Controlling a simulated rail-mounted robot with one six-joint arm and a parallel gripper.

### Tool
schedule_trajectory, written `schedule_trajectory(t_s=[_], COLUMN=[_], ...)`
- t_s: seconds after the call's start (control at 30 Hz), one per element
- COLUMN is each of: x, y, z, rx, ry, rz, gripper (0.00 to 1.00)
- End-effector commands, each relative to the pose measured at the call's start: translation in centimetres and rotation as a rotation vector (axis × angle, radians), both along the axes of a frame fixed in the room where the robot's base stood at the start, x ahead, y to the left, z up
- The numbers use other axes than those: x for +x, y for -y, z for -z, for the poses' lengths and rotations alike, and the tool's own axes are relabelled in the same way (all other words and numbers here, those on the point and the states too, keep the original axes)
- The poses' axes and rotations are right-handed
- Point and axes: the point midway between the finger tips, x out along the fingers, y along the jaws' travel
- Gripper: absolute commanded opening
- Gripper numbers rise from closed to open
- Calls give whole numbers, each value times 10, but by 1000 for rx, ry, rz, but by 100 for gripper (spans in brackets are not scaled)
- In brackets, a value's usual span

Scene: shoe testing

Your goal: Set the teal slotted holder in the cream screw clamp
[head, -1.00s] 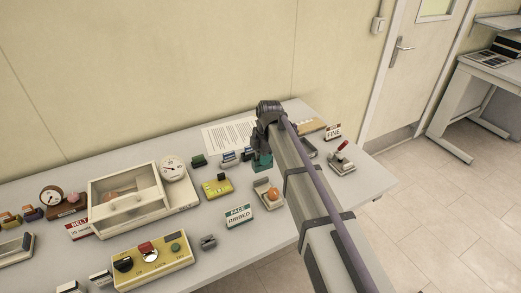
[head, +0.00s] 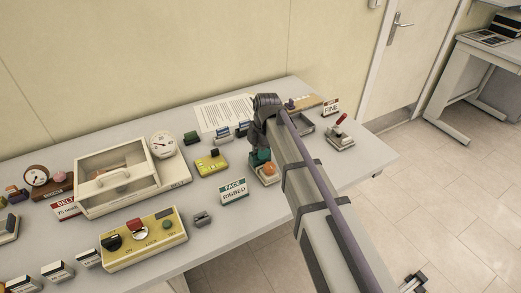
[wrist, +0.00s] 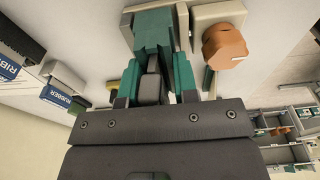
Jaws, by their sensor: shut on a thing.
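The teal slotted holder (head: 260,156) is held in my gripper (head: 260,146), upright as far as I can tell. The wrist view shows the teal holder (wrist: 152,28) between the fingers of my gripper (wrist: 152,75). The cream screw clamp (wrist: 217,12), with its orange-brown knob (wrist: 224,45), is right beside and behind the holder there. In the head view the knob of the clamp (head: 268,169) shows just below the holder, which hides much of the clamp. I cannot tell whether the holder touches the clamp or sits between its jaws.
A yellow block (head: 210,163) lies left of the clamp, and the FACE RIBBED sign (head: 234,190) stands in front of it. A grey tray (head: 300,123) and a red-handled switch (head: 341,131) are to the right. A cream glazed box (head: 118,178) stands further left.

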Motion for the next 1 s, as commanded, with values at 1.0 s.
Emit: schedule_trajectory(t_s=[1.0], x=[0], y=[0], z=[14], rx=[0], ry=[0], rz=[0], gripper=[35])
